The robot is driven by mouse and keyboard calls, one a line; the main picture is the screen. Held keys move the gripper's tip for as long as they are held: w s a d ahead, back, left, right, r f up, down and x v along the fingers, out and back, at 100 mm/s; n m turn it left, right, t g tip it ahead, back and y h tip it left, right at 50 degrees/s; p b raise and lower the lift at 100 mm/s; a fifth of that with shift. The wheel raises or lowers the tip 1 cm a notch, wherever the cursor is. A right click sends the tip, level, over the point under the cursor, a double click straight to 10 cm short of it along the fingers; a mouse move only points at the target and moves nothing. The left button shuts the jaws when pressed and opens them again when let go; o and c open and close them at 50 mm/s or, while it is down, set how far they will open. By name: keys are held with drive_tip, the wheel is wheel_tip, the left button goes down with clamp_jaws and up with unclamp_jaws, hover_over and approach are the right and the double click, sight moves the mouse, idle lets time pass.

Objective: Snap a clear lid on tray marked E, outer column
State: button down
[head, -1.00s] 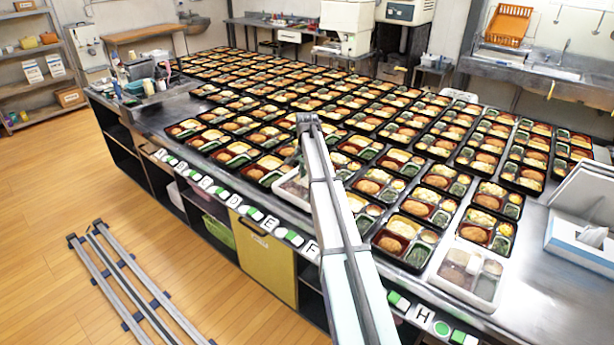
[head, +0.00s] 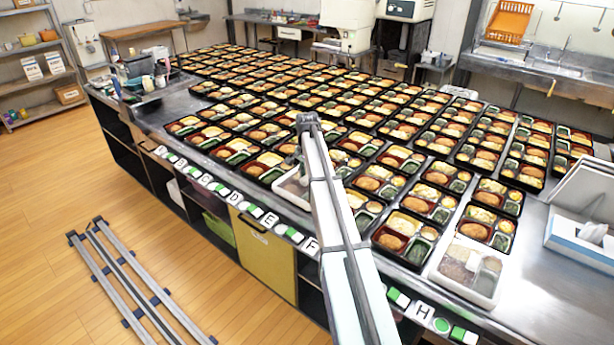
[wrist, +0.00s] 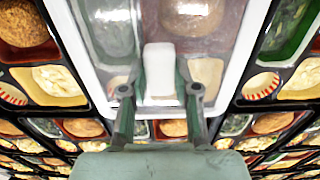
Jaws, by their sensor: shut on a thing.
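In the wrist view my gripper (wrist: 158,91) is shut on a pale upright block at the near edge of a clear lid (wrist: 72,45) with a white rim. Food compartments show blurred through the lid; I cannot tell whether it touches the tray beneath. In the head view a white-rimmed lid (head: 287,193) shows at the front edge of the table, left of my arm and partly hidden by it. The marker E (head: 269,219) is on the table's front edge, just below that lid. My arm hides the gripper's jaws in the head view.
Uncovered black bento trays (head: 400,230) stand in tight rows around the lid. Another white-rimmed, covered tray (head: 447,279) is at the front right, near marker H (head: 420,311). A white bin (head: 585,235) stands at the right. Bare counter lies around it.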

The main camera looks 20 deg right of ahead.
drive_tip(key=shift+c, duration=1.1)
unclamp_jaws()
drive_tip(key=shift+r, duration=0.15)
drive_tip(key=shift+r+p, duration=2)
drive_tip(key=shift+r, duration=1.9)
